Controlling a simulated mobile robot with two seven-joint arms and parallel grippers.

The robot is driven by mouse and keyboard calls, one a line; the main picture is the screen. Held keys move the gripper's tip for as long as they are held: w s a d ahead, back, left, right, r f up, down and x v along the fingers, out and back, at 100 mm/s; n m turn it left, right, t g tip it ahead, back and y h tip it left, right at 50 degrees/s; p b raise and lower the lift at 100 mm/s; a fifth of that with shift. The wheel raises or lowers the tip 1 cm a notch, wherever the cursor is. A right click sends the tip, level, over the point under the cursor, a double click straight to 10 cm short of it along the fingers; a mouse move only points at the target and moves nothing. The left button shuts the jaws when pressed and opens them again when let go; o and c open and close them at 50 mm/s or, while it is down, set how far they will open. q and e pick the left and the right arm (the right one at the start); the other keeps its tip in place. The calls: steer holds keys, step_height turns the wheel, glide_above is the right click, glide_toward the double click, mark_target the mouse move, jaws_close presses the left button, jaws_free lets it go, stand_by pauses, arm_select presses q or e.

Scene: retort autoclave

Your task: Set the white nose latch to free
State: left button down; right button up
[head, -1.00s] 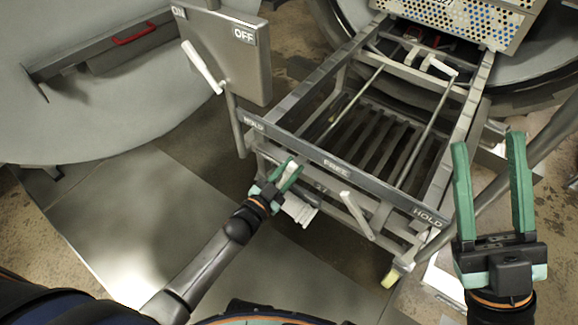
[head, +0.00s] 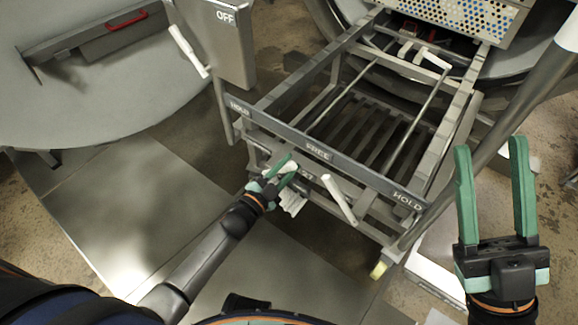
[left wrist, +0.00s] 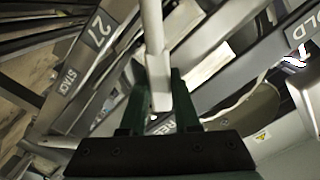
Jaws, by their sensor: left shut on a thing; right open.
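The cart's front bar (head: 350,166) carries the words HOLD, FREE and HOLD from left to right. My left gripper (head: 283,172) is below this bar, left of FREE, shut on a white lever (left wrist: 153,45). In the left wrist view the lever runs down from the top edge to between the fingers (left wrist: 155,95). The fingers hide part of it. A second white lever (head: 340,200) slants below the bar between FREE and HOLD, with nothing gripping it. I cannot tell from a label which is the nose latch. My right gripper (head: 495,195) is open and empty, at the right.
Another white handle (head: 432,57) is at the cart's far end. A grey panel marked OFF (head: 222,45) with a white lever (head: 188,50) stands left. The floor (head: 110,190) at left is clear.

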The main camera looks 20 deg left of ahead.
arm_select(q)
steer(key=shift+s+d+f, duration=0.1)
steer(key=shift+f, duration=0.05)
steer(key=c, duration=1)
jaws_free()
steer(key=o, duration=0.4)
steer(key=shift+c, duration=0.2)
steer(key=shift+s+a, duration=0.2)
steer(key=shift+s, duration=0.15)
steer(key=p+v, duration=0.3)
steer(key=v, duration=0.8)
steer(key=shift+s, duration=0.35)
arm_select(e)
steer(key=r, duration=0.3)
steer(key=shift+s+d+r+n, duration=0.1)
steer(key=shift+d+r+n, duration=0.1)
steer(key=shift+n, duration=0.1)
arm_select(q)
steer(key=shift+a, duration=0.1)
